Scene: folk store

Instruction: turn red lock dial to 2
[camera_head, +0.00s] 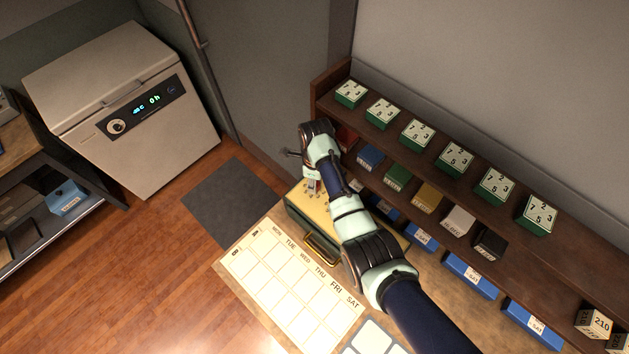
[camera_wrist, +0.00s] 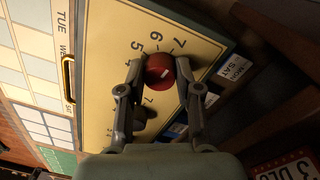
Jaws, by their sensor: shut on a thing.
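The red lock dial (camera_wrist: 160,71) sits on the pale yellow face of the lock box (camera_wrist: 110,45). Its short white mark points to the upper right, nearest the side of the printed 7. The 4, 5, 6 and 7 show around its upper part; the 2 cannot be made out. My gripper (camera_wrist: 159,75) is shut on the dial, one finger on its left and one on its right. In the head view my gripper (camera_head: 313,188) is over the box (camera_head: 297,205), and my arm covers much of the box. The dial is too small to read there.
A calendar sheet (camera_head: 290,285) lies in front of the box and its brass handle (camera_head: 322,250). Shelves (camera_head: 345,95) with dial blocks (camera_head: 418,134) and coloured boxes (camera_head: 397,175) stand close on the right.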

